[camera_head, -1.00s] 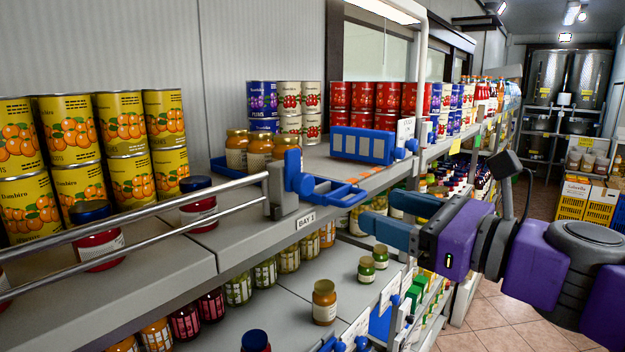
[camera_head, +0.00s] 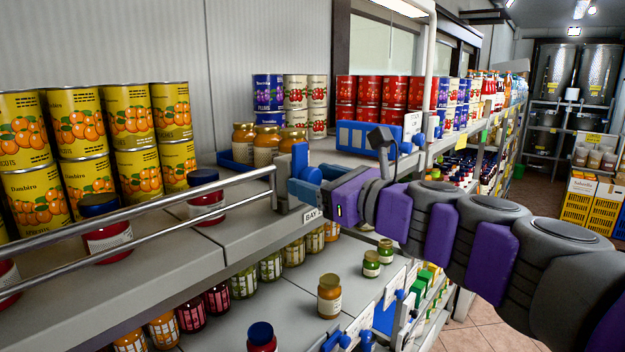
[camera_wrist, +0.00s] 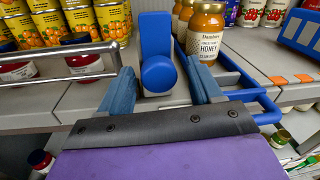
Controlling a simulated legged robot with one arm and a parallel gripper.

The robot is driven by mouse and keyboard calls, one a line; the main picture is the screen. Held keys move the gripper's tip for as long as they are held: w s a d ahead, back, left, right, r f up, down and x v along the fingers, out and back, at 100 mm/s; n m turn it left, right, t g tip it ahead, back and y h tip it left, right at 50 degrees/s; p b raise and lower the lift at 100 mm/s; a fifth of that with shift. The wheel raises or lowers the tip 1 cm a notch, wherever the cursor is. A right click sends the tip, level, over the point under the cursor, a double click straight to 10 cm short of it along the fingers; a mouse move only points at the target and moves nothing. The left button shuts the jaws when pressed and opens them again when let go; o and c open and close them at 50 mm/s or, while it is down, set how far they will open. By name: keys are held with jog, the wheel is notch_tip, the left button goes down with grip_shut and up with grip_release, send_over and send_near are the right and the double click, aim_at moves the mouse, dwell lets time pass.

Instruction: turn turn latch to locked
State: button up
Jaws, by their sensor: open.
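The blue turn latch (camera_head: 299,160) sits on a grey bracket at the right end of the metal rail, on the shelf edge. In the wrist view its upright blue plate (camera_wrist: 155,32) stands behind a round blue knob (camera_wrist: 159,73). My gripper (camera_wrist: 160,80) is open, with one blue finger on each side of the knob. I cannot tell whether either finger touches it. In the head view my gripper (camera_head: 305,183) partly covers the latch and its bracket.
A metal rail (camera_head: 150,215) runs left from the latch. A honey jar (camera_wrist: 206,30) stands behind the right finger. A blue looped bar (camera_wrist: 258,102) lies right of the latch. Tall yellow cans (camera_head: 128,125) and a blue slotted piece (camera_head: 356,137) stand on the shelf.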

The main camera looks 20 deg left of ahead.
jog(key=shift+w+a, duration=0.15)
jog(key=shift+a, duration=0.4)
jog(key=shift+d, duration=0.2)
jog(key=shift+c, duration=0.5)
jog(key=c, duration=0.9)
